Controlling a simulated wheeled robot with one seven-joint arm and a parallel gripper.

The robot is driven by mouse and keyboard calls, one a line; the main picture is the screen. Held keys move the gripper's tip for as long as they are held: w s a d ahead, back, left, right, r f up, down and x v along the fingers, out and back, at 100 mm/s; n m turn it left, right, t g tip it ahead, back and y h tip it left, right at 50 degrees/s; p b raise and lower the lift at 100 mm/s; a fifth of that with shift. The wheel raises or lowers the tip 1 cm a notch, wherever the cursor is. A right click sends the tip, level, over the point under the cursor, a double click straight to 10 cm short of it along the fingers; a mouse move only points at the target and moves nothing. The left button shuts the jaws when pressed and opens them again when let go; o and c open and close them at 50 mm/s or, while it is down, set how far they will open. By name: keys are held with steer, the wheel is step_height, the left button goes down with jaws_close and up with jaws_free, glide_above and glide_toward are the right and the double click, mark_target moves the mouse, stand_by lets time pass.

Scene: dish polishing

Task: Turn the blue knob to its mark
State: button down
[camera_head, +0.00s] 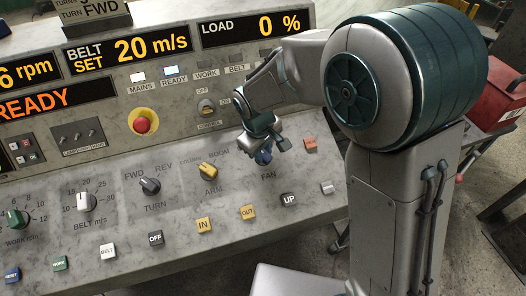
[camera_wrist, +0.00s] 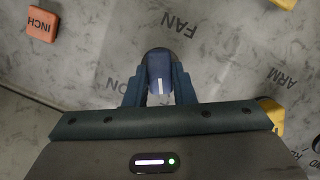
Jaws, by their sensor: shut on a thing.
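The blue knob (camera_wrist: 159,72) is between the two fingers of my gripper (camera_wrist: 160,92) in the wrist view, and they are shut on it. Its white pointer line faces the bottom of that view, toward the gripper body. The ON label (camera_wrist: 112,84) is to the left of the knob, and the upside-down FAN label (camera_wrist: 180,23) is beyond it. Any other mark around the knob is hidden by my gripper. In the head view my gripper (camera_head: 264,146) is down at the panel above FAN, and the blue knob (camera_head: 263,158) shows only in part.
An orange INCH button (camera_wrist: 42,23) is near the gripper, as is a yellow ARM knob (camera_head: 208,170). A row of buttons including UP (camera_head: 289,200) runs along the console's front. A red emergency button (camera_head: 143,122) is further back. The display reads READY, LOAD 0 %.

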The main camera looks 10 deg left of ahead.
steer(key=m, duration=0.1)
steer(key=m+b, duration=0.1)
steer(key=m, duration=0.1)
steer(key=shift+w+d+m+g+y, duration=0.1)
steer(key=shift+w+m+g+y, duration=0.05)
steer(key=shift+m+g+y, duration=0.2)
steer(key=m+b, duration=0.1)
steer(key=m, duration=0.2)
steer(key=shift+d+g+y, duration=0.1)
steer(key=shift+g+y, duration=0.15)
steer(key=shift+y, duration=0.1)
steer(key=m+y, duration=0.1)
steer(key=m, duration=0.2)
steer(key=m+b, duration=0.1)
steer(key=m, duration=0.2)
steer(key=shift+w+d+y+b, duration=0.1)
steer(key=shift+d+y+b, duration=0.05)
steer(key=shift+y+b, duration=0.2)
steer(key=shift+m, duration=0.35)
steer(key=c, duration=1.2)
jaws_free()
steer(key=v, duration=1.3)
steer(key=shift+r, duration=0.4)
